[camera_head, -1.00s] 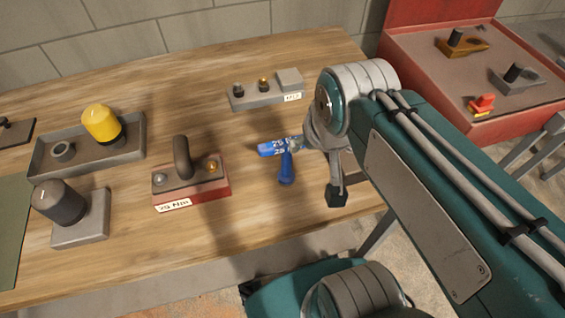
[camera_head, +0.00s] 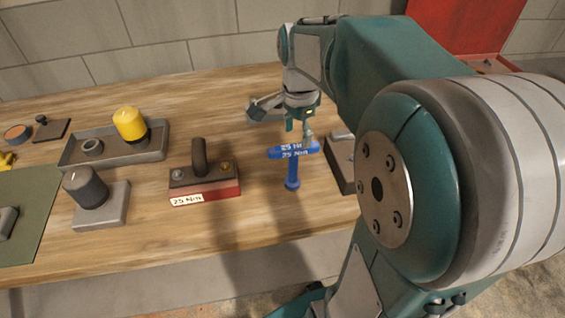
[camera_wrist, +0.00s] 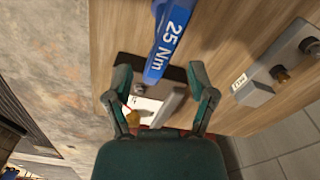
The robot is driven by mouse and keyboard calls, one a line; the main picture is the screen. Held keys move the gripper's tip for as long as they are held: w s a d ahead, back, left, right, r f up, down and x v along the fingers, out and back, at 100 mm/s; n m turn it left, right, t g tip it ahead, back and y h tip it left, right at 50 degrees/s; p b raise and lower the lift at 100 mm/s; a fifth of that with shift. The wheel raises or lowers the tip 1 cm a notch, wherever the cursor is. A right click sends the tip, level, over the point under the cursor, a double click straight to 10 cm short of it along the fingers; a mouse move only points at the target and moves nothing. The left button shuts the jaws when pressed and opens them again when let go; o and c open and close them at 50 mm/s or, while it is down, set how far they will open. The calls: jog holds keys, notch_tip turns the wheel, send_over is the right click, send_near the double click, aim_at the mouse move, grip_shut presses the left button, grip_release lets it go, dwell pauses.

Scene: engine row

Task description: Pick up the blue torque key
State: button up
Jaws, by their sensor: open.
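The blue torque key (camera_head: 292,175) is T-shaped, with "25 Nm" in white on its crossbar. It is over the wooden table right of the red-based block. My gripper (camera_head: 300,127) is open and points down just beyond the key's crossbar in the head view. In the wrist view the key's blue bar (camera_wrist: 168,40) runs in from the top edge, and its near end lies between and ahead of the spread fingers of my gripper (camera_wrist: 162,88). Nothing is held. I cannot tell whether fingers and key touch.
A red block (camera_head: 205,190) labelled 25 Nm stands left of the key. A grey tray (camera_head: 115,152) with a yellow-capped part and a grey block (camera_head: 100,215) are further left. A dark-edged block (camera_head: 343,165) stands close right of the key. Bare wood (camera_head: 255,215) lies in front.

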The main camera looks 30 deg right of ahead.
aim_at(297, 147)
notch_tip(297, 147, down, 4)
jog(key=shift+d+r, duration=0.1)
jog(key=shift+r, duration=0.1)
jog(key=f, duration=0.3)
jog(key=a+f, duration=0.1)
jog(key=shift+w+f, duration=0.15)
jog(key=shift+w, duration=0.1)
jog(key=shift+d+f, duration=0.1)
jog(key=shift+f, duration=0.45)
jog(key=shift+r, duration=0.1)
grip_shut()
